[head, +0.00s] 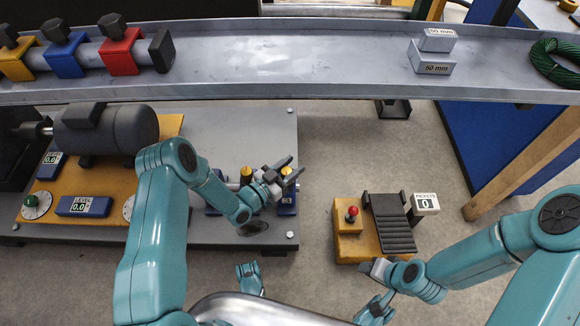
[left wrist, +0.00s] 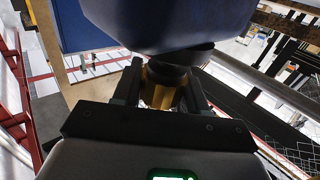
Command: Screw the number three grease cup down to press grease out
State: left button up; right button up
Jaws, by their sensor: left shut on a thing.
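My left gripper (head: 287,171) is over the right end of the shaft on the grey machine bed. It is shut on a yellow-brass grease cup (left wrist: 160,92), which stands between its fingers in the left wrist view. A dark blue bearing block (head: 287,206) carries this cup, and its blue body (left wrist: 165,22) fills the top of the left wrist view. Another yellow grease cup (head: 246,174) stands just left of my left wrist. I cannot read any number on the cups. My right gripper (head: 376,268) is low at the right, by the front of a yellow pedal unit; its fingers are too small to judge.
A grey trough (head: 290,55) crosses the back, with yellow, blue and red clamps at left and grey 50 mm blocks (head: 432,58) at right. A motor (head: 105,128) stands left on the bed. The yellow pedal unit (head: 349,247) has a red-knobbed lever. Floor between is clear.

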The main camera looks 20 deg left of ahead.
pick_arm(q)
jog(key=shift+r+m+g+h, duration=0.1)
jog(key=shift+m+g+h, duration=0.35)
jog(key=shift+h, duration=0.25)
jog(key=o, duration=1)
jog(key=shift+c, duration=0.2)
jog(key=p+v, duration=0.1)
jog(key=v, duration=1.5)
jog(key=shift+s, duration=0.15)
jog(key=shift+c, duration=0.2)
